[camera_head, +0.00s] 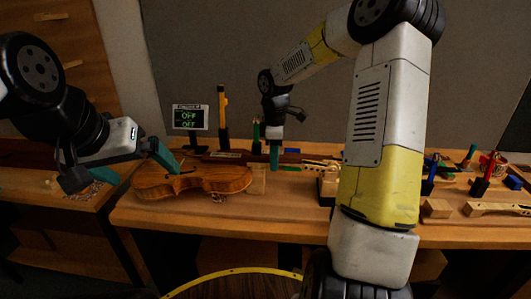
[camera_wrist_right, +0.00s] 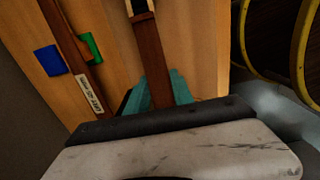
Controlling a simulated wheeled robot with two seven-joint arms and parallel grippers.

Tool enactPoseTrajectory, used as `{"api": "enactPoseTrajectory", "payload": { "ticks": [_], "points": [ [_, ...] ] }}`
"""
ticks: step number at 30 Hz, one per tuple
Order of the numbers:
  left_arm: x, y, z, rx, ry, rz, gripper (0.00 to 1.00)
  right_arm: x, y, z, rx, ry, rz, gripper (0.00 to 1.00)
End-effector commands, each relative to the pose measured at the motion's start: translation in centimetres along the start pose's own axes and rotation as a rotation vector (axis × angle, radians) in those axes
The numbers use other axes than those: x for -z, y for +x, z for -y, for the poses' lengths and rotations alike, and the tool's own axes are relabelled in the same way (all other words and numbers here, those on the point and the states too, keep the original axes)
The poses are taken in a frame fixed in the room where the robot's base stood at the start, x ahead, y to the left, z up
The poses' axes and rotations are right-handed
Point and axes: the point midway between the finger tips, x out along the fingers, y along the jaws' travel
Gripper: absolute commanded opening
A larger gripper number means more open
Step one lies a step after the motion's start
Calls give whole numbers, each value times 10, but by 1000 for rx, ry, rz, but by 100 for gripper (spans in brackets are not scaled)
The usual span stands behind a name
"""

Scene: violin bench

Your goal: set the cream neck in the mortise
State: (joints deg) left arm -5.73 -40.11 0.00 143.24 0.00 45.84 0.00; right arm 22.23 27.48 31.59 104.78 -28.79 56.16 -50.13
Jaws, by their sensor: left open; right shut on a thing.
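The violin body (camera_head: 205,182), orange-brown, lies on the bench left of centre. Its mortise is too small to make out. My right gripper (camera_head: 275,156) points down just right of the body, over the bench. In the right wrist view its teal fingers (camera_wrist_right: 158,92) are shut on a long brown strip (camera_wrist_right: 150,50), which seems to be the neck's fingerboard side, with a small cream part at its far end. In the head view a cream piece (camera_head: 320,164), likely the neck's head end, shows to the right. My left gripper (camera_head: 118,163) is open and empty at the body's left end.
A pale wood block (camera_head: 257,180) stands by the body's right end. A labelled dark rail (camera_wrist_right: 75,50) runs behind, with blue (camera_wrist_right: 50,60) and green (camera_wrist_right: 92,46) blocks. A screen reading OFF (camera_head: 190,118) stands behind. Tools and blocks crowd the bench's right side.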

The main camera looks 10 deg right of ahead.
Motion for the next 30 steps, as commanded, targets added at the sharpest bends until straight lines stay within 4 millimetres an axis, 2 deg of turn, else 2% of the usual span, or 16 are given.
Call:
{"api": "enactPoseTrajectory", "payload": {
  "ticks": [1, 4, 15, 17, 24, 30],
  "points": [
    [0, 0, 0, 0, 0, 0, 100, 0, 0, 0, 1, 1, 0, 34],
    [0, 0, 0, 0, 0, 0, 100, 0, 0, 0, 1, 0, 0, 54],
    [0, 0, 0, 0, 0, 0, 100, 0, -4, 0, 0, 0, 0, 54],
    [0, 0, 0, 0, 0, 0, 100, 0, -11, -1, -2, 1, -1, 54],
    [0, 0, 0, 0, 0, 0, 100, 0, -52, -1, -4, 1, 0, 54],
    [0, 0, 0, 0, 0, 0, 100, 0, -74, 0, -1, 0, 0, 54]
  ]
}}
